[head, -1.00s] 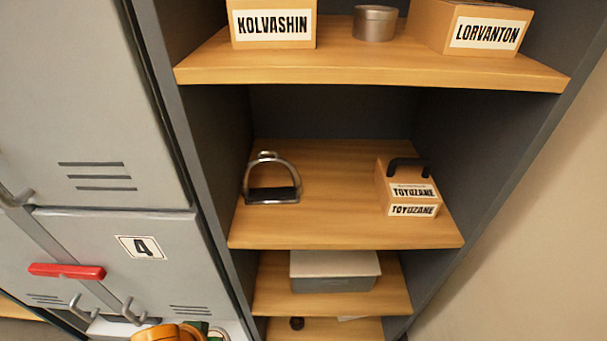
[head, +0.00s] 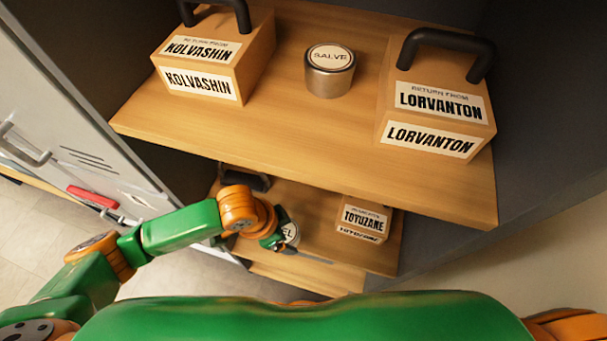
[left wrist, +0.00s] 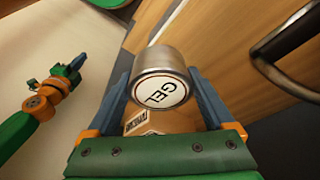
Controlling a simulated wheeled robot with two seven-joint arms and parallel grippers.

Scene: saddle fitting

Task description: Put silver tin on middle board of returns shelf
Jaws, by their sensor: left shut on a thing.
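My left gripper (head: 276,240) reaches to the middle board (head: 315,228) of the shelf and is shut on a silver tin. The tin (left wrist: 160,72) shows in the left wrist view between both fingers, with a round white GEL label facing the camera. In the head view the gripper partly hides the tin (head: 291,233), left of the TOYUZANE box (head: 363,219). I cannot tell whether the tin touches the board. Another silver tin, labelled SALVE (head: 330,72), stands on the upper board (head: 290,135). A small gripper (left wrist: 68,76), apparently my right, shows at the left wrist view's left; its jaws are unclear.
The stirrup (head: 243,178) is on the middle board's left, partly hidden under the upper board. The KOLVASHIN box (head: 213,60) and LORVANTON box (head: 437,110) flank the SALVE tin. A dark curved bar (left wrist: 287,78) is close to the right in the left wrist view.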

